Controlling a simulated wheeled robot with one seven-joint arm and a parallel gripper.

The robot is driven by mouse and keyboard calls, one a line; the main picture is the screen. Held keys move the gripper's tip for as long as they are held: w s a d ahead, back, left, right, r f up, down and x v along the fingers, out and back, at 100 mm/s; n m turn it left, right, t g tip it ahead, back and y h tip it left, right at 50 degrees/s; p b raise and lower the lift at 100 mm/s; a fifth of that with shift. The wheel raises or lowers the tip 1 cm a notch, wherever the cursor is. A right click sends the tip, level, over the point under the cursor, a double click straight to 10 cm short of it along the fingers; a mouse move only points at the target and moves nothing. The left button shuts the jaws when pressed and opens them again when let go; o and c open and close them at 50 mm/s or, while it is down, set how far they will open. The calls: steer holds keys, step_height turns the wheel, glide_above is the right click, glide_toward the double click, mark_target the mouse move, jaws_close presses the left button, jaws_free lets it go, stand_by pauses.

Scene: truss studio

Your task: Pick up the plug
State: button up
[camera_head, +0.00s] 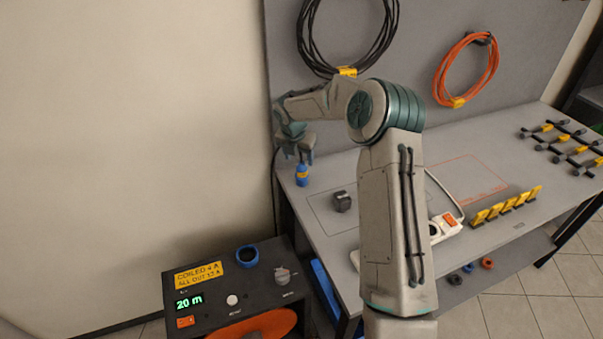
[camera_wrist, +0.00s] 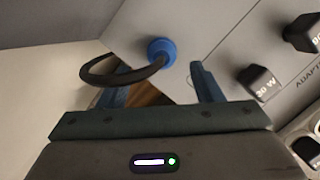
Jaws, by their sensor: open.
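The plug (camera_head: 302,175) is blue with a yellow band and sits near the left end of the grey bench (camera_head: 510,220). In the wrist view the plug (camera_wrist: 161,51) shows as a round blue end with a thick black cable curving away to the left. My gripper (camera_head: 297,155) is just above the plug in the head view. In the wrist view my gripper (camera_wrist: 160,75) is open, with one finger on each side of the picture below the plug. Nothing is held between the fingers. I cannot tell whether a finger touches the cable.
A black cube adapter (camera_head: 341,201) stands right of the plug; it also shows in the wrist view (camera_wrist: 258,82). A power strip (camera_head: 446,224) and yellow clips (camera_head: 505,207) lie farther right. A control box (camera_head: 220,285) with a blue socket (camera_head: 247,256) stands in front.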

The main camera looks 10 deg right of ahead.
mark_target(301, 163)
steer(key=shift+p+x, duration=1.1)
steer(key=shift+x, duration=2.2)
steer(key=shift+d, duration=0.15)
steer(key=shift+r, duration=0.1)
steer(key=c, duration=1.2)
steer(key=shift+o, duration=0.3)
